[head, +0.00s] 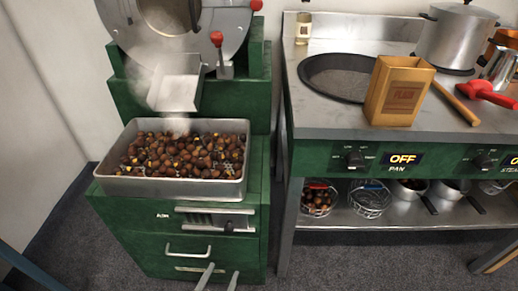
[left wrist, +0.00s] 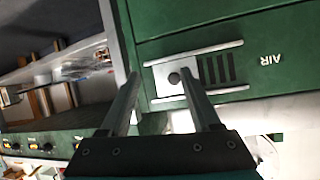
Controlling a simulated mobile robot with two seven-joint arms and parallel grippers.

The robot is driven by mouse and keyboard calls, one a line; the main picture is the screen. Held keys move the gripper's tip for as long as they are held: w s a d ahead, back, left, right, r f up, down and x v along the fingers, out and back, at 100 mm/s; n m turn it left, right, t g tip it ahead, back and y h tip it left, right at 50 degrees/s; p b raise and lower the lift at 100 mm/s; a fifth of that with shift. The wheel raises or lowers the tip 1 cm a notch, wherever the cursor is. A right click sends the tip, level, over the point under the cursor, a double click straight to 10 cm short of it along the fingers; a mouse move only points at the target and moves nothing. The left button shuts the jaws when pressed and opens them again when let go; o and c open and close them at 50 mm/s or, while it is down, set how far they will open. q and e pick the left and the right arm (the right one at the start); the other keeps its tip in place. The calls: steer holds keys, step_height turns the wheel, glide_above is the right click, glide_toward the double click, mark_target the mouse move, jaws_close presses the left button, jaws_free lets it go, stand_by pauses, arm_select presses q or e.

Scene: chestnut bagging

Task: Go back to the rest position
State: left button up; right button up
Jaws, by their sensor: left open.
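My left gripper (head: 220,277) shows at the bottom edge of the head view, its two fingers apart and empty. It is in front of the lower drawers of the green roaster (head: 190,255). In the left wrist view the open fingers (left wrist: 160,90) point at the roaster's front, near the metal air slider (left wrist: 195,78) marked AIR. I cannot tell whether they touch it. My right gripper is in neither view.
A metal tray (head: 118,187) full of steaming chestnuts sits on the roaster under its chute (head: 175,92). On the counter (head: 310,130) to the right stand a paper bag (head: 397,92), a round pan and a pot (head: 452,40). Grey floor (head: 365,265) is free in front.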

arm_select(q)
steer(key=s+a+r+n+g+y, duration=0.2)
steer(key=s+a+r+g, duration=0.6)
steer(key=s, duration=0.3)
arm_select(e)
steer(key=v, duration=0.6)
arm_select(q)
step_height(320, 180, down, 16)
steer(key=a+g+p, duration=0.1)
steer(key=g+p, duration=0.1)
steer(key=p, duration=0.4)
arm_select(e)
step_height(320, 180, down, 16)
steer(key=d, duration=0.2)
arm_select(q)
steer(key=s+a+f+y+p, duration=0.1)
steer(key=s+a+f+p, duration=0.4)
steer(key=s, duration=0.6)
step_height(320, 180, down, 3)
steer(key=shift+s+a+r+m, duration=0.1)
steer(key=shift+s+a+m, duration=0.1)
steer(key=shift+s+m, duration=0.1)
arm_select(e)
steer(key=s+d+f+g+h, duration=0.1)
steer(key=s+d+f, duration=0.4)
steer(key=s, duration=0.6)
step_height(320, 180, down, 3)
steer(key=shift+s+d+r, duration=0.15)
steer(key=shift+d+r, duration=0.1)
